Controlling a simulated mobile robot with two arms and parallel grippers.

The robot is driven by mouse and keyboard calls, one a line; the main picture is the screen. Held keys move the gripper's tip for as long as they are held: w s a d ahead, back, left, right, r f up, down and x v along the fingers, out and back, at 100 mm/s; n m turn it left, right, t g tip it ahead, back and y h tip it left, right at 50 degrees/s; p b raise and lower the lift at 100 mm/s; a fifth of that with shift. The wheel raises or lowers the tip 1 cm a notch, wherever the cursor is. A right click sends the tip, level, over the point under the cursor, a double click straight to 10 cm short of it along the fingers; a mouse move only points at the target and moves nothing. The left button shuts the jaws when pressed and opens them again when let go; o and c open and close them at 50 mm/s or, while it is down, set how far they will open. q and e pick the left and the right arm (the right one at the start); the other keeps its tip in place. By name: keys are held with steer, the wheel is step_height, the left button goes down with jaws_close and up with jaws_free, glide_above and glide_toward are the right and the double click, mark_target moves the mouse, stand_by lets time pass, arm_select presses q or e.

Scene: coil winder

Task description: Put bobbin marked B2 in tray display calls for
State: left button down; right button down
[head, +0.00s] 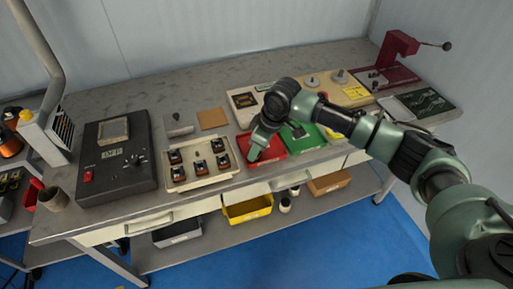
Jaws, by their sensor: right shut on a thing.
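Several dark bobbins with orange-brown parts (200,167) stand in a cream holder tray (205,184) left of centre; the back middle place looks empty. Their marks are too small to read. A red tray (273,146) lies right of the holder, and a green tray (318,142) lies right of it. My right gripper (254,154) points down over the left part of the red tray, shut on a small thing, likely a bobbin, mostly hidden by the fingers. A cream unit with a dark screen (245,100) stands behind; its text is unreadable. My left gripper is out of view.
A black winder control box (116,160) stands at left, with a brown cup (53,198) beside it. A red hand-crank device (398,48) stands at the far right. A yellow bin (247,211) sits on the lower shelf. My right arm crosses the bench's right side.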

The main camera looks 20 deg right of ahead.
steer(key=c, duration=1.3)
jaws_free()
steer(key=shift+f, duration=0.1)
steer(key=shift+o, duration=0.2)
steer(key=v, duration=1.2)
steer(key=shift+b, duration=0.4)
steer(key=shift+w, duration=0.1)
